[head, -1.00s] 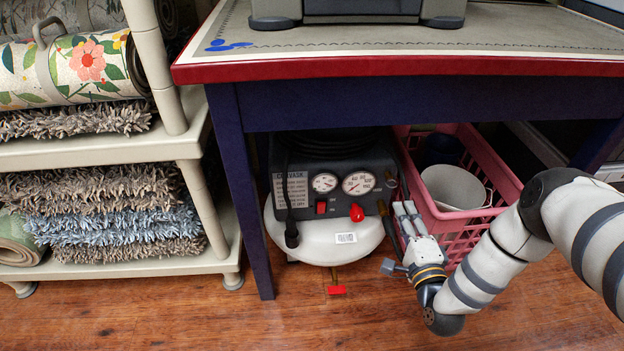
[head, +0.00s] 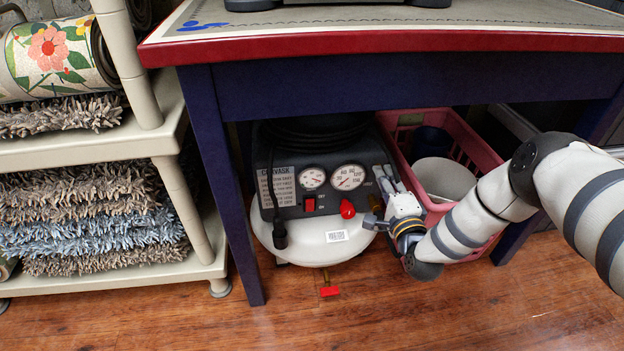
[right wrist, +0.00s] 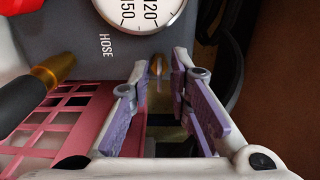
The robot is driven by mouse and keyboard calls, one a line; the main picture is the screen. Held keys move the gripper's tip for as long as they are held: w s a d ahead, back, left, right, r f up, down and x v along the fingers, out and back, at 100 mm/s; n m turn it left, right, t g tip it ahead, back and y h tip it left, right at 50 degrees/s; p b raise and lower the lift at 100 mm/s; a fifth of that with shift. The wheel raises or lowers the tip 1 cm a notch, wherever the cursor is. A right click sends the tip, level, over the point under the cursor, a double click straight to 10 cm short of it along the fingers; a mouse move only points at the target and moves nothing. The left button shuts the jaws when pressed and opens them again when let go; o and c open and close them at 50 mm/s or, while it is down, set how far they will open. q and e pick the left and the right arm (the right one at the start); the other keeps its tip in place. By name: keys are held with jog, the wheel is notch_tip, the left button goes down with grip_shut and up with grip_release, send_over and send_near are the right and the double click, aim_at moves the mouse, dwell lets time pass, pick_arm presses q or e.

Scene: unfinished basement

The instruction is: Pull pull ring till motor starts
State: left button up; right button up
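The air compressor has a dark control panel (head: 283,166) and a white tank (head: 334,252) and stands on the floor under the table. Its panel carries two round gauges, a red switch (head: 310,204) and a red knob (head: 347,208). My right gripper (head: 384,176) is at the panel's right edge. In the right wrist view my right gripper (right wrist: 160,72) has its fingers apart, with a small brass part (right wrist: 156,65), possibly the pull ring, between or just beyond the tips. Contact cannot be told. My left gripper is not in view.
A pink crate (head: 478,147) with a white bucket (head: 444,178) stands right of the compressor, close to my right arm. The table's blue leg (head: 222,190) and a rug shelf (head: 170,141) are left.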

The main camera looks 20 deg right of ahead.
grip_shut()
jog(key=shift+s+a, duration=0.15)
jog(key=shift+s, duration=0.4)
dwell(1.0)
jog(key=shift+o, duration=2.3)
grip_release()
